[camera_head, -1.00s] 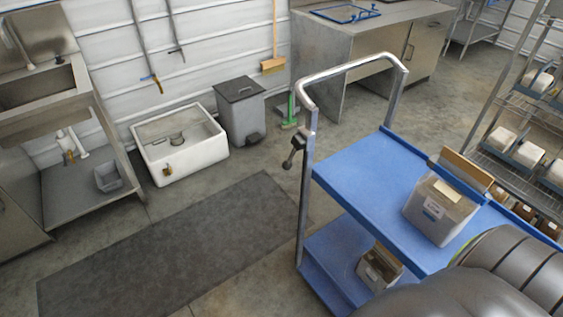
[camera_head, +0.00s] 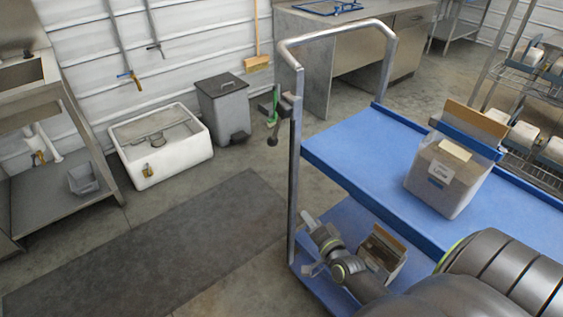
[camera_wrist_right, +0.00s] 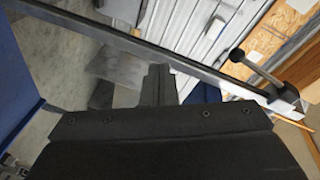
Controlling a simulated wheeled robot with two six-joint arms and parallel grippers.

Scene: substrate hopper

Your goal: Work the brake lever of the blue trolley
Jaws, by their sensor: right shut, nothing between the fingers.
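The blue trolley (camera_head: 355,160) stands at the right, with a metal push handle at its left end. The brake lever (camera_head: 274,134), dark with a round knob, is clamped to the handle's near post and hangs down and left. It also shows in the right wrist view (camera_wrist_right: 252,66), at the upper right, beside the diagonal post. My right gripper (camera_head: 310,224) is below the lever, near the post and above the lower shelf. Its fingers (camera_wrist_right: 158,86) are shut with nothing between them and apart from the lever. My left gripper is out of view.
A bin with a white label (camera_head: 442,180) stands on the top shelf and a smaller bin (camera_head: 382,252) on the lower one. The handle post (camera_head: 294,190) is close to my right gripper. The floor mat (camera_head: 150,240) left of the trolley is clear.

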